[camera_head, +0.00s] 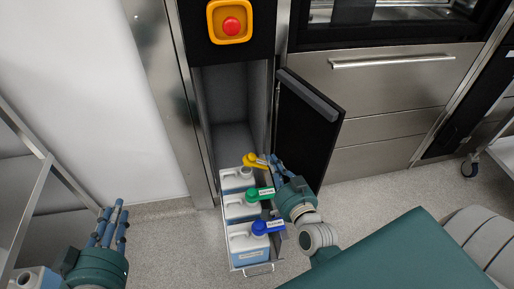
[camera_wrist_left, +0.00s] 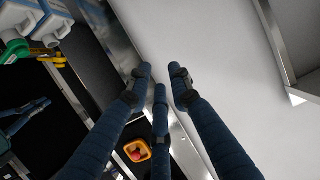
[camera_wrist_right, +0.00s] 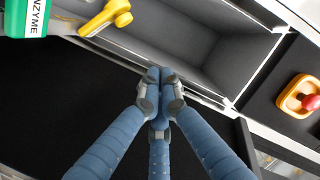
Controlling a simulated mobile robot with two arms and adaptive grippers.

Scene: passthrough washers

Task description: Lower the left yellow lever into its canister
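The yellow lever (camera_head: 250,159) sticks out above the rear white canister (camera_head: 230,183) in the pulled-out drawer. It appears raised over the canister's neck. The lever also shows at the upper left of the right wrist view (camera_wrist_right: 104,18) and of the left wrist view (camera_wrist_left: 57,60). My right gripper (camera_head: 272,161) is beside the lever's labelled end, on its right. In the right wrist view, its fingertips are together with nothing seen between them, apart from the lever. My left gripper (camera_head: 113,213) is open and empty at the lower left, away from the drawer.
A green-capped canister (camera_head: 236,211) and a blue-capped canister (camera_head: 247,248) stand in front in the same drawer (camera_head: 259,270). An open black door (camera_head: 308,130) stands right of the compartment. A red button (camera_head: 231,26) is above. Floor left of the drawer is clear.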

